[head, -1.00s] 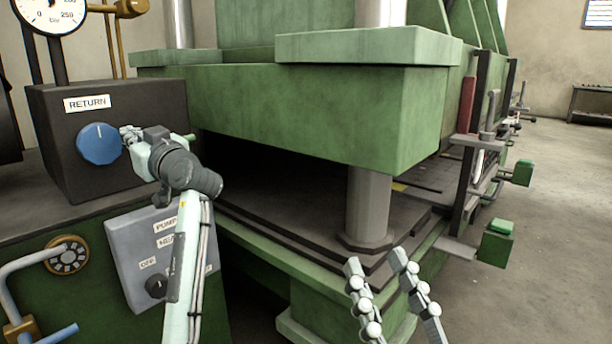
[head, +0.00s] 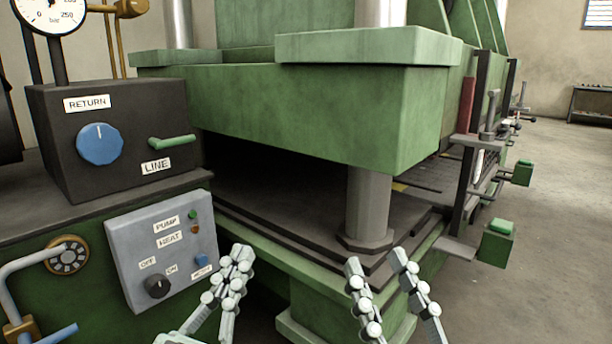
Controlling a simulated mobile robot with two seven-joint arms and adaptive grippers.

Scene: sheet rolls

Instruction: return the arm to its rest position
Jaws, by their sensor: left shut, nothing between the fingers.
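My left gripper (head: 240,255) is low in the head view, its fingers pointing up and together with nothing between them. It appears just right of the grey control panel (head: 127,238) and in front of the green press (head: 310,105), with no visible contact. The rest of the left arm is mostly below the picture. My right gripper (head: 376,258) is at the bottom right of centre, its two fingers apart and empty, in front of the lower press edge.
The dark valve box (head: 120,180) carries a blue RETURN knob (head: 99,144) and a green LINE lever (head: 171,141). Clamps with green blocks (head: 497,245) line the press's right side. The floor at right is clear.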

